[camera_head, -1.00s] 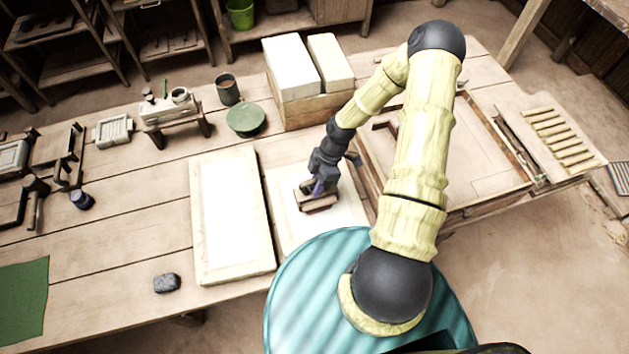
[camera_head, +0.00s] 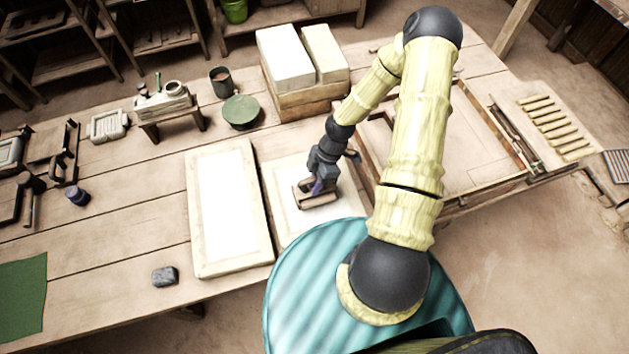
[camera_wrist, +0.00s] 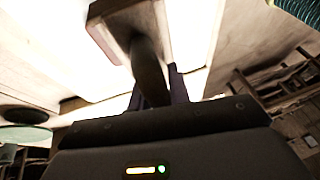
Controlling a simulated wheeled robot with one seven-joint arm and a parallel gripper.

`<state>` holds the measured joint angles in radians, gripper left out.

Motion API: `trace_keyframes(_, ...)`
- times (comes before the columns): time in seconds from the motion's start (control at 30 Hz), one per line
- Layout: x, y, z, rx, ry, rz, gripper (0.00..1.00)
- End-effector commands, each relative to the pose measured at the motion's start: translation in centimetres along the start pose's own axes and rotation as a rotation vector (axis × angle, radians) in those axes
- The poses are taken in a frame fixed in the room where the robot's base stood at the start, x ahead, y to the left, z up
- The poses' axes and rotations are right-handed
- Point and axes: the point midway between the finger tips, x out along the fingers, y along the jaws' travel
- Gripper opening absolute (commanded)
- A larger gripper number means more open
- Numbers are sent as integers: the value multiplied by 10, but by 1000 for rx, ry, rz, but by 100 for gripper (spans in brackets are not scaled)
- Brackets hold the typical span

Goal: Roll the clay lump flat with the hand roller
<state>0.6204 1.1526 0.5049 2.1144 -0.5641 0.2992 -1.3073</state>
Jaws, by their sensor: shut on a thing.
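My gripper (camera_head: 322,184) is shut on the handle of the hand roller (camera_head: 316,200). The roller is a short wooden block-like tool, low over a pale square board (camera_head: 285,215). I cannot tell whether it touches the surface. In the wrist view, the dark handle (camera_wrist: 148,65) stands between my fingers, with the roller's wooden body (camera_wrist: 125,18) beyond it. The clay lump cannot be made out in either view; it may be hidden under the roller or my gripper.
A large white slab (camera_head: 228,215) lies left of the board. White blocks (camera_head: 287,60) on a wooden base stand behind it. A wooden frame (camera_head: 505,130) is to the right. A green round lid (camera_head: 241,111) and a dark stone (camera_head: 165,276) are on the table.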

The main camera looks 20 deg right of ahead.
Motion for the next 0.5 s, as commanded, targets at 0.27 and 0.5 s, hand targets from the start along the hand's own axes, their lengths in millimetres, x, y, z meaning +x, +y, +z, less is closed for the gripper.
trace_keyframes(0.27,4,4,2,6,1,-6,0)
trace_keyframes(0.5,2,10,2,6,0,-6,0)
